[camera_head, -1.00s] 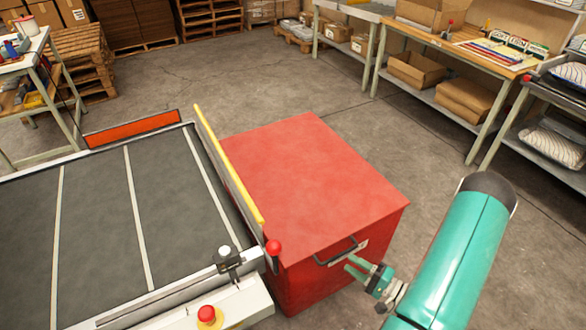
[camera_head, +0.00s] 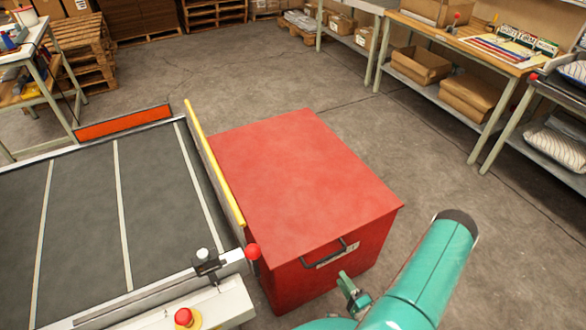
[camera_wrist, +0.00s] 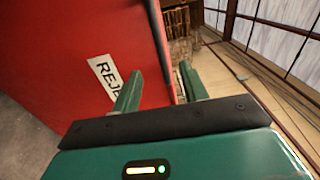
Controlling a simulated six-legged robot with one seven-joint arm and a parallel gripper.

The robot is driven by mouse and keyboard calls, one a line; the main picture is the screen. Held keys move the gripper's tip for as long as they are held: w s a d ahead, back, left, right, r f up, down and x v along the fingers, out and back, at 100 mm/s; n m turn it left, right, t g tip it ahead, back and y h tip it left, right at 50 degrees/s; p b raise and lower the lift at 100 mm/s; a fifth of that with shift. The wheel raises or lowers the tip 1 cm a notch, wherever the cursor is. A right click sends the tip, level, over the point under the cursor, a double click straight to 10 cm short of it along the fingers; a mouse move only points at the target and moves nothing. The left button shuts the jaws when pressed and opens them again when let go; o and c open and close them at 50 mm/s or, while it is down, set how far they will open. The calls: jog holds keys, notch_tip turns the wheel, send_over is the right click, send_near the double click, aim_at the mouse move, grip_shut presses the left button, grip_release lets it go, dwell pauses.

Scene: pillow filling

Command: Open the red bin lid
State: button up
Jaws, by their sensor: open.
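The red bin (camera_head: 310,275) stands with its flat red lid (camera_head: 300,170) shut. A dark handle (camera_head: 323,255) is on the front, near the top edge, beside a pale label. In the wrist view, the label (camera_wrist: 104,75) reads "REJE" on the red front face (camera_wrist: 80,40); I cannot make out the handle there. My gripper (camera_head: 347,283) is below and a little right of the handle, apart from it in the picture. The wrist view shows its two fingers (camera_wrist: 158,78) spread and empty, on either side of a red edge in the picture.
A conveyor (camera_head: 80,215) with a yellow rail (camera_head: 212,160) runs close along the bin's left side. A red knob (camera_head: 252,251) and a red button (camera_head: 184,317) are at its near end. Floor is clear right of the bin, before the workbench (camera_head: 490,55).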

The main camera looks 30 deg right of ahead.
aim_at(328, 257)
jog(key=w, duration=1)
jog(key=shift+a, duration=0.2)
jog(key=shift+c, duration=0.2)
grip_shut()
